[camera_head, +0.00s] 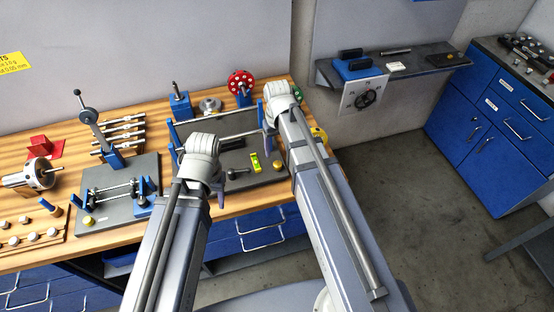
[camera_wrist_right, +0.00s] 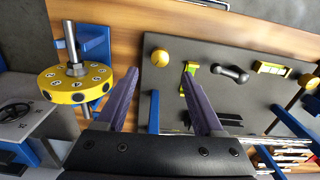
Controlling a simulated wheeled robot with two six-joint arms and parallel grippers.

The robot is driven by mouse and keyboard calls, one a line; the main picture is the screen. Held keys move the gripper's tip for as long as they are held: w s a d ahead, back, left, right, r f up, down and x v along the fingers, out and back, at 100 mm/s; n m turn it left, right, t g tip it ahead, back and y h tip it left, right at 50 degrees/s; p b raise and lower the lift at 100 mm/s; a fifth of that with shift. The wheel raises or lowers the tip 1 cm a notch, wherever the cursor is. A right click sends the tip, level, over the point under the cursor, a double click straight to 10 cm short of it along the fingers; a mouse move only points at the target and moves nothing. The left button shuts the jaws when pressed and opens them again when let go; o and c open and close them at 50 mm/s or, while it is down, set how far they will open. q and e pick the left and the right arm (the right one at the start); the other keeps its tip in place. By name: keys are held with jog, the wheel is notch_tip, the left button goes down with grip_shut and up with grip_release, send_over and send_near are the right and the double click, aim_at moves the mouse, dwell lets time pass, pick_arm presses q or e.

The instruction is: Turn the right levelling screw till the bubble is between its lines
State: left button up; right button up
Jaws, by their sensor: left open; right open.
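The right levelling screw (camera_wrist_right: 160,57) is a round yellow knob at a front corner of a dark plate (camera_wrist_right: 165,105). It also shows in the head view (camera_head: 277,165). A yellow-green spirit level (camera_wrist_right: 190,70) lies beside it, also in the head view (camera_head: 255,162); its bubble is too small to place against the lines. A second level (camera_wrist_right: 272,68) lies crosswise further along. My right gripper (camera_wrist_right: 164,80) is open and empty above the plate, apart from the knob. My left gripper (camera_head: 219,196) is open near the plate's front left, its fingers partly hidden by its wrist.
A black dumbbell-shaped part (camera_wrist_right: 230,73) lies between the levels. A numbered yellow disc (camera_wrist_right: 75,82) on a blue stand is beside the plate. Another plate (camera_head: 105,180) with a rotor is on the left of the bench. A red disc (camera_head: 241,83) stands behind.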

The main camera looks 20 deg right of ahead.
aim_at(278, 163)
jog(key=shift+f+b, duration=3.7)
jog(key=shift+f, duration=0.15)
jog(key=shift+c, duration=0.3)
grip_shut()
